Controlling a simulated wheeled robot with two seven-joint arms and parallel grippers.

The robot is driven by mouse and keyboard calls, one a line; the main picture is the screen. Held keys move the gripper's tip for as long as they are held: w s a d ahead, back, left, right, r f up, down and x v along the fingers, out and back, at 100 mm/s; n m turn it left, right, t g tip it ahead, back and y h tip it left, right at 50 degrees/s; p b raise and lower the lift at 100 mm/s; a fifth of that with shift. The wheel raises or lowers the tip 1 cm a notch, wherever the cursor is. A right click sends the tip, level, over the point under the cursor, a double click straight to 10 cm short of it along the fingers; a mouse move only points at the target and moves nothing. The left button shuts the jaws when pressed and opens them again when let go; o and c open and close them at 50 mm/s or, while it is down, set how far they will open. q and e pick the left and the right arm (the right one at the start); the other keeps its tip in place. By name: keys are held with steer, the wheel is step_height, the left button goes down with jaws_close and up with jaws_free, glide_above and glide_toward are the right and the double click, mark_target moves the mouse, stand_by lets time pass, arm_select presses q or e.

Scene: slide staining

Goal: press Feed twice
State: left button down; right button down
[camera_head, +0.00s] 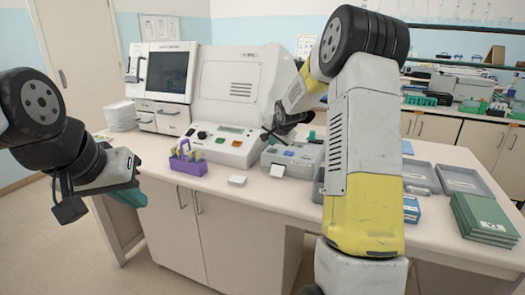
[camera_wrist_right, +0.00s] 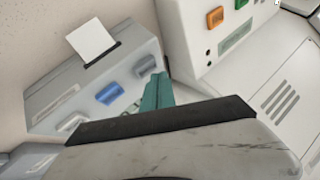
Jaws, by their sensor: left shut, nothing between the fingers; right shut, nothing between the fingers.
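A small grey printer (camera_head: 288,160) stands on the bench, with a white label (camera_head: 282,171) sticking out at its front. My left gripper (camera_head: 136,198) is shut and empty, left of the bench.
A large white machine (camera_head: 235,95) with coloured buttons stands behind and left of the printer. A purple rack (camera_head: 188,163) and a small white block (camera_head: 237,180) are on the bench. Grey trays (camera_head: 465,180) and green boxes (camera_head: 485,220) lie to the right.

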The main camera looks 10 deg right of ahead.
mark_target(273, 151)
steer(key=shift+f, duration=0.3)
steer(key=shift+f, duration=0.35)
stand_by(0.7)
steer(key=shift+r, duration=0.8)
steer(key=shift+r, duration=2.5)
steer(key=shift+r, duration=0.1)
